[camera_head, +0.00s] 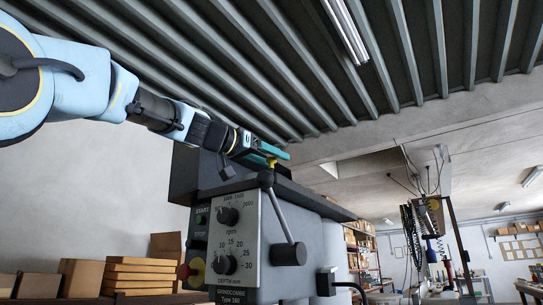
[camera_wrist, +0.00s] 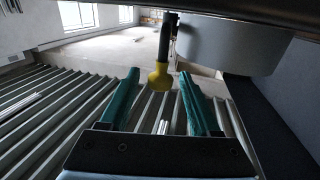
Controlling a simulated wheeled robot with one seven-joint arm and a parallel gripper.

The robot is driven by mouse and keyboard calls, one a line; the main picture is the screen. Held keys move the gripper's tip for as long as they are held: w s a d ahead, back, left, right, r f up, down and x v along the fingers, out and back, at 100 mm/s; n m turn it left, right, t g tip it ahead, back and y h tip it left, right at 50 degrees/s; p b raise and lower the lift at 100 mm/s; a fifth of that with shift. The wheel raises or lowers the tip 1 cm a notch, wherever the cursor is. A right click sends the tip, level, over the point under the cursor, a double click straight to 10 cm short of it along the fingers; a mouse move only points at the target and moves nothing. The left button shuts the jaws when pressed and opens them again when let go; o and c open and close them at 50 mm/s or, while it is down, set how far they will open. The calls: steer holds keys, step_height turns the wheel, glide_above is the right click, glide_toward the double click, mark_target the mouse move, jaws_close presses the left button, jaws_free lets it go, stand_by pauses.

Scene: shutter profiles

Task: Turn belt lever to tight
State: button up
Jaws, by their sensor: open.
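My gripper (camera_head: 277,151) is open and empty, reaching in from the left. In the wrist view its two teal fingers (camera_wrist: 158,76) stand one on each side of the yellow knob, with a gap on both sides. I cannot tell how deep the knob sits between them. The tight marking is not visible.
A black-knobbed handle (camera_head: 266,180) on a grey rod rises close below my gripper from a round hub (camera_head: 290,254). The panel (camera_head: 234,240) has dials and buttons. Cardboard boxes (camera_head: 135,275) sit at lower left. The space above my arm is free up to the ribbed ceiling.

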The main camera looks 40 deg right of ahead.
steer(key=shift+c, duration=0.2)
jaws_close()
stand_by(1.1)
